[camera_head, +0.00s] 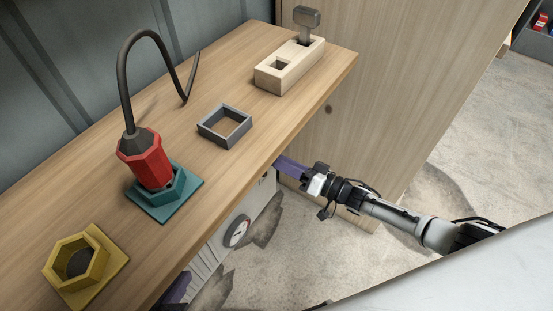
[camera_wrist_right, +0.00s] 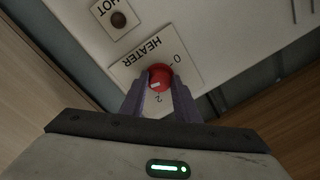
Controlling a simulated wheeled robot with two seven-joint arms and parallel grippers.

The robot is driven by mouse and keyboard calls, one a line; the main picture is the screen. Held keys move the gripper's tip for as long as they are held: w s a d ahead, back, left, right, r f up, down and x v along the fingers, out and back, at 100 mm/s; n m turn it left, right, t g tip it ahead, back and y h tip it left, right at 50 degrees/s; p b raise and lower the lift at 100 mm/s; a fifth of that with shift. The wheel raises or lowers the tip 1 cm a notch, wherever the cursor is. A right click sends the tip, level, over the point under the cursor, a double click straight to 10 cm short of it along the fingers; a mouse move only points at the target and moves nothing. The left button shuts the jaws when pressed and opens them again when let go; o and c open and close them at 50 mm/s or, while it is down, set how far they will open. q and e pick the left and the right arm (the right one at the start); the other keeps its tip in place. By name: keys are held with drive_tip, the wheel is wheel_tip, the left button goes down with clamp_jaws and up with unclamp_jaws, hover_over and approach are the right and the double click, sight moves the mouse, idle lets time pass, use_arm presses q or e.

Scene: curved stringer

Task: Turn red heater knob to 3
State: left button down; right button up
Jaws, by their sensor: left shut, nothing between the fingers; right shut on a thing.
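The red heater knob (camera_wrist_right: 159,78) sits on a white plate labelled HEATER (camera_wrist_right: 140,62) in the right wrist view. A pale mark shows on the knob's lower side, towards the numeral 2; a 0 shows at its upper right. No 3 can be seen. The purple fingers of my right gripper (camera_wrist_right: 160,98) are shut on the knob from both sides. In the head view my right gripper (camera_head: 290,167) reaches in from the right below the table edge, and the knob is hidden there. Only a purple part of my left gripper (camera_head: 178,289) shows at the bottom, shut and empty.
A plate marked HOT with a dark round lamp (camera_wrist_right: 118,19) is beside the heater plate. A gauge (camera_head: 237,231) is on the panel under the table. On the tabletop (camera_head: 215,85) stand a red tool (camera_head: 146,160), a yellow holder (camera_head: 84,262), a grey frame (camera_head: 225,126) and a wooden block (camera_head: 290,68).

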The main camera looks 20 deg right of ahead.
use_arm(q)
drive_tip(key=shift+w+r, duration=0.1)
idle(0.3)
use_arm(e)
drive_tip(key=o, duration=1)
drive_tip(key=shift+o, duration=0.2)
use_arm(q)
drive_tip(key=shift+s+a+r+n+t+p, duration=0.35)
drive_tip(key=shift+a+r+p, duration=0.25)
drive_tip(key=shift+p, duration=0.35)
use_arm(e)
drive_tip(key=v, duration=1)
use_arm(q)
drive_tip(key=shift+s+d+f, duration=0.1)
drive_tip(key=shift+s+d, duration=0.05)
use_arm(e)
drive_tip(key=shift+s+d, duration=0.1)
